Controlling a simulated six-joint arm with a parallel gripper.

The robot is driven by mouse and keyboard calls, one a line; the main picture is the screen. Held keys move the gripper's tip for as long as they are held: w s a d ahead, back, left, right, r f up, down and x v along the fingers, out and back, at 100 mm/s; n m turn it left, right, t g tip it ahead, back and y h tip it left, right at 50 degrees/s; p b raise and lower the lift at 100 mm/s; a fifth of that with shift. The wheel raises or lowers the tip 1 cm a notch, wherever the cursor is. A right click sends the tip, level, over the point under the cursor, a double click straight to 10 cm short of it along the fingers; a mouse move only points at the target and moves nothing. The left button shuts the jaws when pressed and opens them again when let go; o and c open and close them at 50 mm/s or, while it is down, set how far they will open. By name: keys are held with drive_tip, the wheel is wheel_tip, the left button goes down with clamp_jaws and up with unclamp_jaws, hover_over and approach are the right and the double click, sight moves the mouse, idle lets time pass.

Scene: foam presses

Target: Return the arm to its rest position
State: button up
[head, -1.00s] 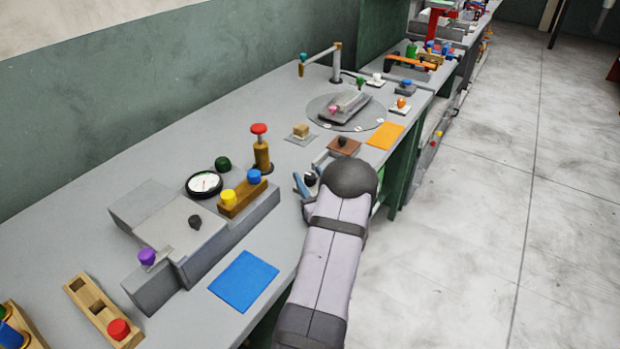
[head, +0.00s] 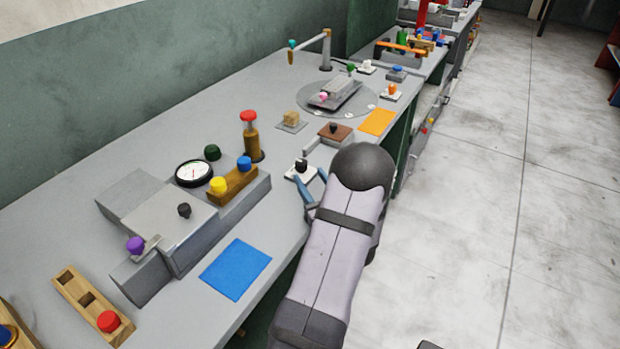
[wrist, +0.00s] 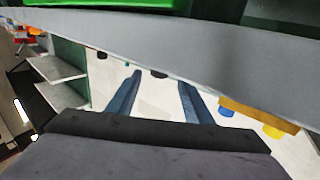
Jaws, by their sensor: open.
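My gripper (head: 308,183) is open and empty, with two blue fingers spread apart at the front edge of the grey bench (head: 150,112). In the wrist view both blue fingers (wrist: 160,80) show apart with nothing held between them. A white plate with a black knob (head: 301,168) lies on the bench just beyond the fingertips. My arm's dark rounded joint and grey link hide part of the bench edge.
A grey press with a gauge (head: 194,173) and coloured knobs stands left of my arm. A blue mat (head: 236,269) lies near the front edge. A brown block (head: 335,132), orange mat (head: 377,121) and turntable (head: 312,100) sit farther along. The floor (head: 480,220) at right is clear.

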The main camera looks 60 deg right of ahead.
idle(0.3)
